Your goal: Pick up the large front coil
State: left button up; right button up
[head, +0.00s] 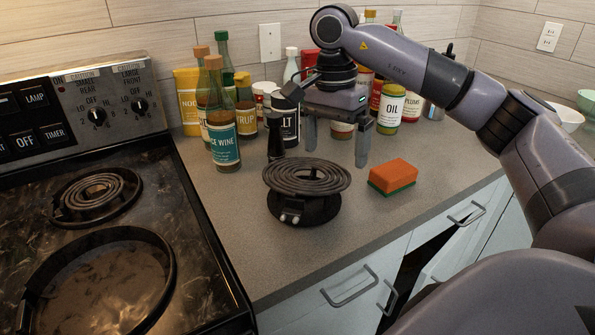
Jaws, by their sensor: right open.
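The large coil (306,178) is a dark flat spiral. It lies level on a dark round stand (303,211) on the countertop, right of the stove. My right gripper (336,158) points down with its two fingers apart and empty. Its fingertips appear just behind and above the coil's far right edge, apart from it as far as I can tell. The large front burner well (100,285) on the stove holds no coil, and its black ring shows. My left gripper is not in view.
A smaller coil (97,195) sits at the stove's rear. An orange and green sponge (393,175) lies right of the large coil. Bottles and jars, including a rice wine bottle (222,140) and an oil jar (391,108), crowd the back. The counter's front strip (290,258) is clear.

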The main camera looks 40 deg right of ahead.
aim_at(333, 182)
jog(key=shift+s+f, duration=0.25)
jog(key=shift+f, duration=0.7)
jog(key=shift+a+f, duration=0.2)
jog(key=shift+f, duration=2.05)
jog(key=c, duration=1.2)
